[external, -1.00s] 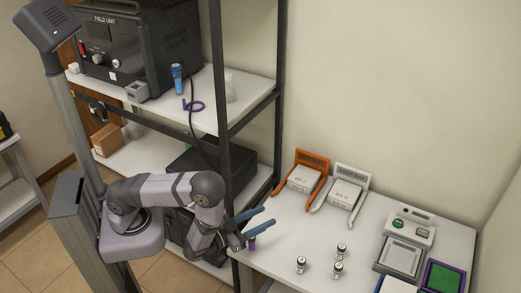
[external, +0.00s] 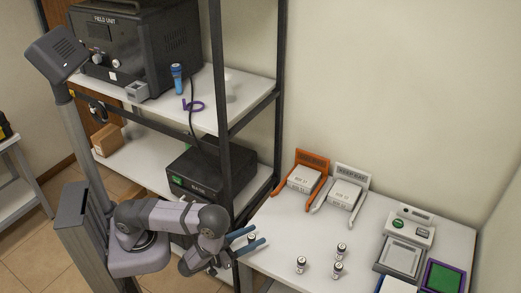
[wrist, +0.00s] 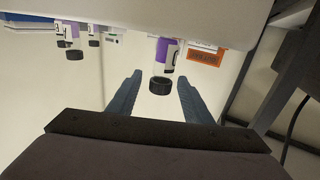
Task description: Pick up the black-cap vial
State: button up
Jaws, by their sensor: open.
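A black-cap vial with a purple and white label (wrist: 165,52) is between my open blue fingers in the wrist view, its black cap toward me, with a visible space on each side. In the external view this vial (external: 251,238) is at the table's left edge, partly hidden by my fingers. My gripper (external: 261,236) is open and reaches around it from the left; its fingertips also show in the wrist view (wrist: 160,80). Several similar dark-capped vials stand farther right on the table, including a front-left one (external: 301,265), a front-right one (external: 337,270) and a rear one (external: 341,250).
An orange rack (external: 312,164) and a white rack (external: 352,175) stand at the back of the white table (external: 285,225). A device (external: 408,235) and a purple-rimmed green tray (external: 443,278) are at the right. A dark shelf post (external: 222,130) rises close to my arm.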

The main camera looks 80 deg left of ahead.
jog(key=shift+p+x, duration=0.55)
jog(key=shift+x, duration=1.4)
jog(key=c, duration=1.2)
jog(key=shift+o, duration=0.2)
jog(key=shift+r, duration=0.25)
notch_tip(320, 180, up, 10)
jog(key=p, duration=0.2)
jog(key=shift+f+p, duration=0.2)
jog(key=shift+p, duration=0.15)
